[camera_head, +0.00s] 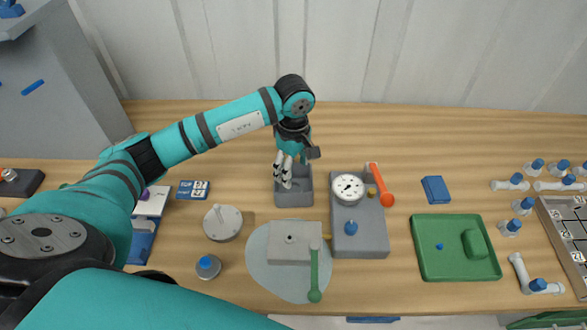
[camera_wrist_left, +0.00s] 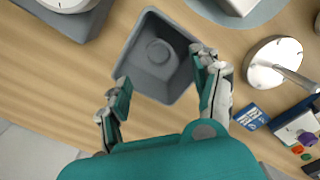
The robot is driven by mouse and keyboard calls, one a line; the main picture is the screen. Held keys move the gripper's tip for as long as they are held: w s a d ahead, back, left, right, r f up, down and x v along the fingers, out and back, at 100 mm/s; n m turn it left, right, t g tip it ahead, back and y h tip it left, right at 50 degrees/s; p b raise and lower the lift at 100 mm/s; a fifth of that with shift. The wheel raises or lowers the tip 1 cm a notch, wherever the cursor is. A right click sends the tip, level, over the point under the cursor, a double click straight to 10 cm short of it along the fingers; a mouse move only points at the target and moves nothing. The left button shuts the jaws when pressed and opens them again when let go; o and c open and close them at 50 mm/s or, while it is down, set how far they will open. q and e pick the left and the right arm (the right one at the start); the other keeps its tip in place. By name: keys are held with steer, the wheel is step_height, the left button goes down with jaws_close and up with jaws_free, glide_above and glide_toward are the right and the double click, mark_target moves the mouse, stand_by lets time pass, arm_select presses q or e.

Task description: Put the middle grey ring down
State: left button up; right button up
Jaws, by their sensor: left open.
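My left gripper (camera_head: 285,178) is open over a small grey open-topped bin (camera_head: 294,201) in the head view. In the left wrist view the two fingers of the gripper (camera_wrist_left: 162,70) are spread wide apart, near opposite sides of the bin (camera_wrist_left: 141,72), with nothing between them. A grey ring (camera_wrist_left: 159,53) lies flat on the floor of the bin, clear of both fingers. I cannot tell whether it is the middle one. In the head view the fingers hide the bin's inside. My right gripper is not in view.
Right of the bin stands a grey block with a white dial (camera_head: 348,188) and a red-orange handle (camera_head: 381,184). A round white disc with a handle (camera_head: 222,222) stands to its left. A green tray (camera_head: 432,262) and several white fittings lie further right.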

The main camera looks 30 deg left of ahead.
arm_select(q)
step_height(320, 180, up, 11)
steer(key=b, duration=0.2)
steer(key=shift+f, duration=0.15)
